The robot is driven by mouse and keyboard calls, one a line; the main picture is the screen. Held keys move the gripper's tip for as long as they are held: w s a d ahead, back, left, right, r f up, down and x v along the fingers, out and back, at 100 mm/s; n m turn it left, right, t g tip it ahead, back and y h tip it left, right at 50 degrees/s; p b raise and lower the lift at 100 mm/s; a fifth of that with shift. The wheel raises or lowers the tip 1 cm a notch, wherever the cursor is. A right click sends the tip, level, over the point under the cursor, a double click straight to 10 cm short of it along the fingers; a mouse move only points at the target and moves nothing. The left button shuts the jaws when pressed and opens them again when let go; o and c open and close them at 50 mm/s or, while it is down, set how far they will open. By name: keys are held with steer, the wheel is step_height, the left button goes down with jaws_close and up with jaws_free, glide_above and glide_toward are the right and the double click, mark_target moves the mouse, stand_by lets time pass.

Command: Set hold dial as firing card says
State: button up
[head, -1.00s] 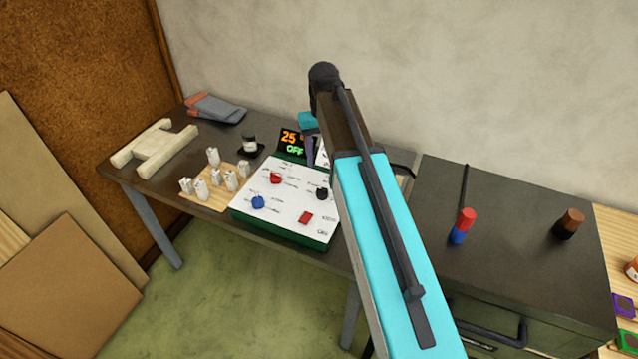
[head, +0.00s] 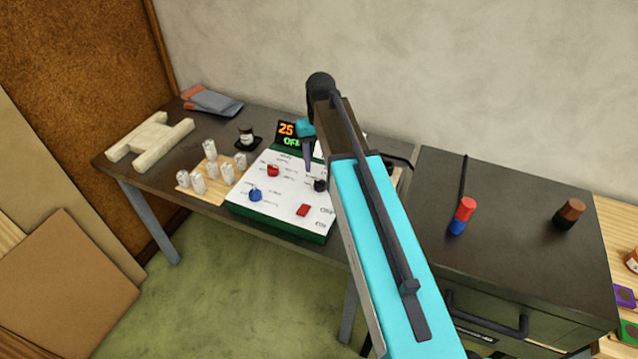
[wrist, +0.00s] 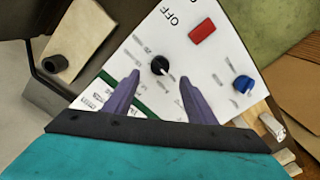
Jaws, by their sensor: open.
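The white control panel (head: 284,201) on a green box sits on the dark table. It carries a red dial (head: 272,170), a blue dial (head: 255,195), a black dial (head: 320,185) and a red rectangular switch (head: 303,210). Its display (head: 288,134) reads 25 in orange and OFF in green. In the wrist view, the open purple fingers of my gripper (wrist: 152,96) are above the panel, with the black dial (wrist: 160,65) just beyond and between their tips. The blue dial (wrist: 243,84) is to the right. No firing card is readable; the dial labels are too small to read.
Several small white posts (head: 211,149) stand on a wooden board left of the panel. A dark jar (head: 246,136) stands behind them. My arm hides part of the panel's right side.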

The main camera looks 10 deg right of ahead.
mark_target(320, 181)
steer(key=shift+f+b, duration=2.25)
steer(key=shift+f, duration=1.85)
steer(key=c, duration=1.1)
steer(key=shift+o, duration=0.3)
